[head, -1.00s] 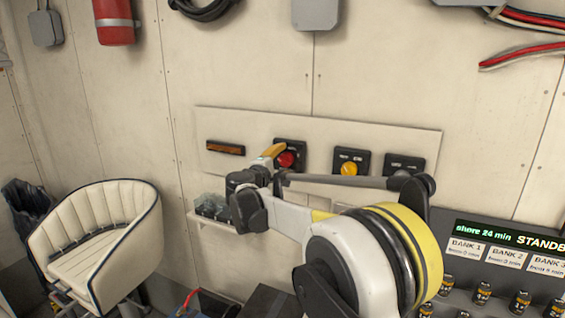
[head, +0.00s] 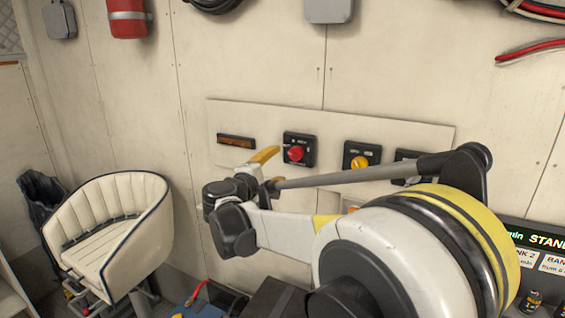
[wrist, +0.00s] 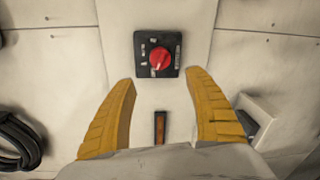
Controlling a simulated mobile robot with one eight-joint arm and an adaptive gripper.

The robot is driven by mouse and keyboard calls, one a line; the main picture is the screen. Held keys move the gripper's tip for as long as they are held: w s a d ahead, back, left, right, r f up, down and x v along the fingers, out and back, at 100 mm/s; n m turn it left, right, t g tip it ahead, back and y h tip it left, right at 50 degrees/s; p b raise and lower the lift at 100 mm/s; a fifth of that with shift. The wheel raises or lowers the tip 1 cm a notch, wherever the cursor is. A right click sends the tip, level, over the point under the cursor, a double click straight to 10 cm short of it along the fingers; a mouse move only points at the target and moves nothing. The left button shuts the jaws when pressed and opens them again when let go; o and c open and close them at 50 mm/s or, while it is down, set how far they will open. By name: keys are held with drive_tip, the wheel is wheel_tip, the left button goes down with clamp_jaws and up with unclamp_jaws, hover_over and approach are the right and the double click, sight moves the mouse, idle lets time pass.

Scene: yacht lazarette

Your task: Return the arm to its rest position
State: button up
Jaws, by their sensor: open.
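My gripper (head: 264,157) hangs in front of the pale wall panel in the head view, left of the red knob and apart from it. One yellow finger shows clearly there. In the wrist view my gripper (wrist: 160,110) has its two yellow fingers spread wide with nothing between them. The red rotary knob (wrist: 160,58) on its black plate lies beyond the fingertips; it also shows in the head view (head: 296,153). My arm is bent, with its large white and yellow joint close to the head camera.
A yellow knob (head: 359,162) and an amber indicator (head: 236,141) sit on the same panel (head: 420,133). A cream chair (head: 112,225) stands at left. A battery display (head: 540,240) is at lower right, partly hidden by my arm. A red extinguisher (head: 127,18) hangs above.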

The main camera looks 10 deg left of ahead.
drive_tip(key=shift+s, duration=0.2)
drive_tip(key=s+d+f+m+g+b, duration=0.4)
drive_tip(key=s+d, duration=0.4)
drive_tip(key=d, duration=0.5)
drive_tip(key=s+d+f+m+g+b, duration=0.4)
drive_tip(key=s+d, duration=0.4)
drive_tip(key=d, duration=0.4)
drive_tip(key=s+d+f+m+y+b, duration=0.2)
drive_tip(key=s+f+m+y, duration=0.1)
drive_tip(key=s+f, duration=0.6)
drive_tip(key=s+d+f+m+g+y+b, duration=0.1)
drive_tip(key=s+d+f+m+y+b, duration=0.1)
drive_tip(key=s+f+m, duration=0.3)
drive_tip(key=s+f, duration=0.4)
drive_tip(key=s, duration=0.5)
drive_tip(key=shift+d+y, duration=0.2)
drive_tip(key=shift+y, duration=0.2)
drive_tip(key=shift+s+f, duration=0.1)
